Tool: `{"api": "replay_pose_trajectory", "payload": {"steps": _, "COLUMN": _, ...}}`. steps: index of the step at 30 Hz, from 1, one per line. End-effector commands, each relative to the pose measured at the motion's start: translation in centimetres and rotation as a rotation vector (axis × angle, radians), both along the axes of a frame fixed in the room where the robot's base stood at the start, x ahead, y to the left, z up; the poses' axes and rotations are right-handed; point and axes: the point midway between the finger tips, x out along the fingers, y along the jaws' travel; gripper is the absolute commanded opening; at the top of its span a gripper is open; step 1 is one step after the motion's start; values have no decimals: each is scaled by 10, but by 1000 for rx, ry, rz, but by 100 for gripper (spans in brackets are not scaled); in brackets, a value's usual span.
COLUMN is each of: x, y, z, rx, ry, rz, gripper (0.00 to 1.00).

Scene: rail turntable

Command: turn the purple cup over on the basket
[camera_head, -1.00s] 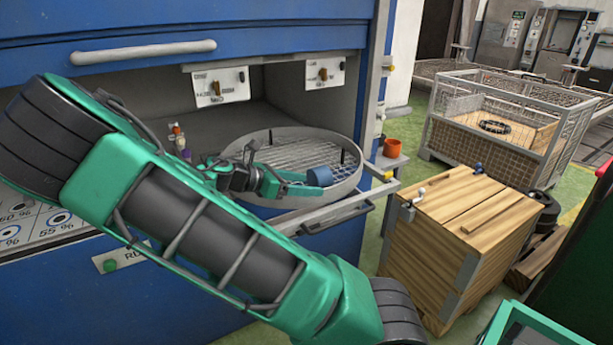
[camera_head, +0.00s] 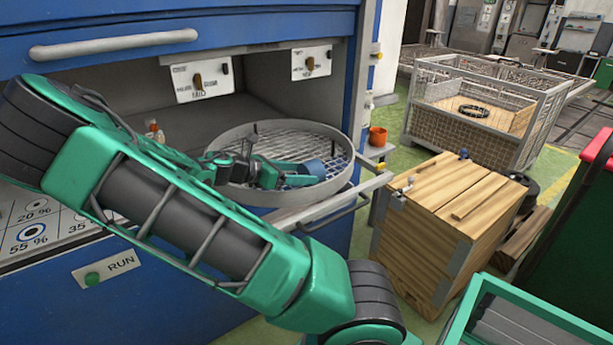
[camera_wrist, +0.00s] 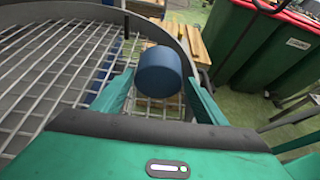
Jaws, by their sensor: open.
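The round metal basket (camera_head: 262,196) with a wire-mesh floor sits in the opening of the blue machine. Its mesh also shows in the wrist view (camera_wrist: 42,75). A dark blue cylinder (camera_head: 314,168), perhaps a cup, is at the right part of the basket. No clearly purple cup shows now. My gripper (camera_head: 297,175) reaches low over the mesh. In the wrist view, its open fingers (camera_wrist: 160,92) point toward the cylinder (camera_wrist: 160,70), which appears between their tips. I cannot tell whether they touch it, or which way up it stands.
An orange cup (camera_head: 377,136) stands on a small ledge right of the machine. A wooden crate (camera_head: 440,225) and a wire cage (camera_head: 480,120) stand further right. A small orange-and-white object (camera_head: 155,131) is inside the machine. Thin dark posts stand at the basket's edge.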

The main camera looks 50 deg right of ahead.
Motion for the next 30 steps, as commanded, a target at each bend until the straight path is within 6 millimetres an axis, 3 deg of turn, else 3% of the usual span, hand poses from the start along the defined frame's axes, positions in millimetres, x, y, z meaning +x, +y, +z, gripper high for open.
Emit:
{"api": "replay_pose_trajectory", "payload": {"steps": 9, "x": -12, "y": -36, "z": -16, "rx": -1, "ry": -1, "rz": -3, "gripper": 66}}
{"api": "replay_pose_trajectory", "payload": {"steps": 18, "x": -12, "y": -39, "z": -17, "rx": 0, "ry": -1, "rz": 0, "gripper": 66}}
{"api": "replay_pose_trajectory", "payload": {"steps": 22, "x": -12, "y": -38, "z": -17, "rx": 0, "ry": -1, "rz": 0, "gripper": 37}}
{"api": "replay_pose_trajectory", "payload": {"steps": 24, "x": -12, "y": -39, "z": -17, "rx": 0, "ry": -1, "rz": 0, "gripper": 32}}
{"api": "replay_pose_trajectory", "payload": {"steps": 30, "x": -12, "y": -38, "z": -17, "rx": 0, "ry": -1, "rz": 0, "gripper": 32}}
